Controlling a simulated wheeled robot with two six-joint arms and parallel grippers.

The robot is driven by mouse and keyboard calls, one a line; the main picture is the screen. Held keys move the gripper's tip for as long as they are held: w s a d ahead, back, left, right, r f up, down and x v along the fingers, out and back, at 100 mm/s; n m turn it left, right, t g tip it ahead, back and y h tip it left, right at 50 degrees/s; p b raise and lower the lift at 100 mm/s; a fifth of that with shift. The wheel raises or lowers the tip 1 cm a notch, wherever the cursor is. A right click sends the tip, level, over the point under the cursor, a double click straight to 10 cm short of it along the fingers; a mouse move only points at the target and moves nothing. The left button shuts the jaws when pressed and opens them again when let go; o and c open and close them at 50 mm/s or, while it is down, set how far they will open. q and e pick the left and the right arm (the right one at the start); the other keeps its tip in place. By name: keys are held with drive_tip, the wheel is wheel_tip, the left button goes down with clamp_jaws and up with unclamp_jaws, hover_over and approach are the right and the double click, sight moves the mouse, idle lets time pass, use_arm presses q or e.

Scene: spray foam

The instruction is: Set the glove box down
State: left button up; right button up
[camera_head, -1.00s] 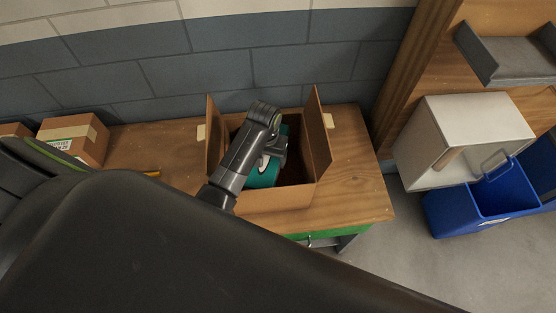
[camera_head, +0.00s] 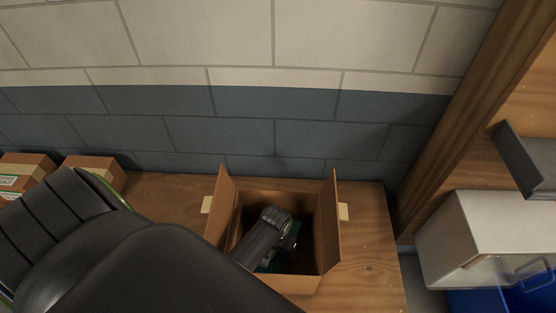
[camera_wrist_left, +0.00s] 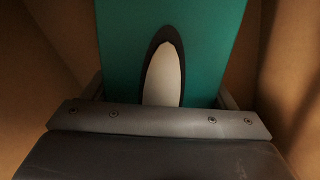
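The glove box (camera_head: 267,266) is teal and sits low inside an open cardboard carton, mostly hidden by my left arm. In the left wrist view the glove box (camera_wrist_left: 205,45) shows its teal face with a white oval opening edged in black. My left gripper (camera_head: 281,248) reaches down into the carton. In the wrist view its fingers lie close against both sides of the glove box, and it looks shut on it. Whether the glove box touches the carton floor is hidden. My right gripper is not in view.
The open carton (camera_head: 328,240) stands on a wooden table (camera_head: 372,222) with its flaps up. Closed cardboard boxes (camera_head: 97,169) stand at the table's left. A block wall is behind. A white cabinet (camera_head: 500,225) and a blue bin (camera_head: 535,292) are at the right.

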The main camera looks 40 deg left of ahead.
use_arm(q)
drive_tip(key=o, duration=0.4)
drive_tip(key=shift+s+a, duration=0.15)
drive_tip(key=shift+s, duration=0.1)
drive_tip(key=shift+w, duration=0.1)
drive_tip(key=shift+w+r, duration=0.1)
drive_tip(key=shift+r, duration=0.1)
wheel_tip(320, 180, up, 12)
drive_tip(key=shift+f+b, duration=0.1)
drive_tip(key=shift+b, duration=0.35)
